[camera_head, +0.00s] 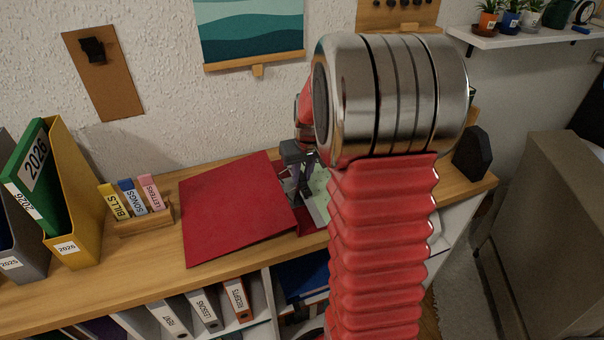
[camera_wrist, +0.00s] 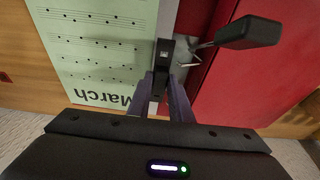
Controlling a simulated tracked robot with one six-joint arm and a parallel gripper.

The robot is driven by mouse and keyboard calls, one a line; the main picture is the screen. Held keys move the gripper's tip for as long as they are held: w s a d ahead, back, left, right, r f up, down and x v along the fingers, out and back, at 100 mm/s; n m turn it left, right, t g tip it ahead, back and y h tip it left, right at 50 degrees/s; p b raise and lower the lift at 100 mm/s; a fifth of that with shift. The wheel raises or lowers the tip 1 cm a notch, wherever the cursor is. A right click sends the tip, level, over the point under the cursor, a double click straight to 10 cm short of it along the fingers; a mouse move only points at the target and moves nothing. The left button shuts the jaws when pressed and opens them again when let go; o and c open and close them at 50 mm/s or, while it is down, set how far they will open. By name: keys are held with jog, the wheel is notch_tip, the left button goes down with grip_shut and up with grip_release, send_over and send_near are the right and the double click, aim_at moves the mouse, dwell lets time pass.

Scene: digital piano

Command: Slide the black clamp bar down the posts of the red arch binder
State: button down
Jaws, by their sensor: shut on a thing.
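The red arch binder (camera_head: 235,212) lies open on the wooden desk, its cover spread to the left. In the wrist view its red surface (camera_wrist: 245,85) is on the right. A green music sheet titled March (camera_wrist: 100,50) lies on the left. My gripper (camera_wrist: 163,85) is shut on the black clamp bar (camera_wrist: 165,52), which lies between sheet and metal mechanism. A black lever (camera_wrist: 250,32) sticks out to the right of it. The posts are mostly hidden. In the head view my gripper (camera_head: 308,168) is at the binder's right part, partly hidden by my arm.
Yellow (camera_head: 72,225) and grey magazine files stand at far left. A black speaker-like object (camera_head: 472,153) is at the desk's right end. Bare desk (camera_head: 160,272) shows in front.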

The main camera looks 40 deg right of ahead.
dwell(0.4)
jog(key=c, duration=1.5)
grip_release()
jog(key=shift+c, duration=0.2)
jog(key=shift+r, duration=0.1)
jog(key=shift+r, duration=4.35)
jog(key=shift+a, duration=0.1)
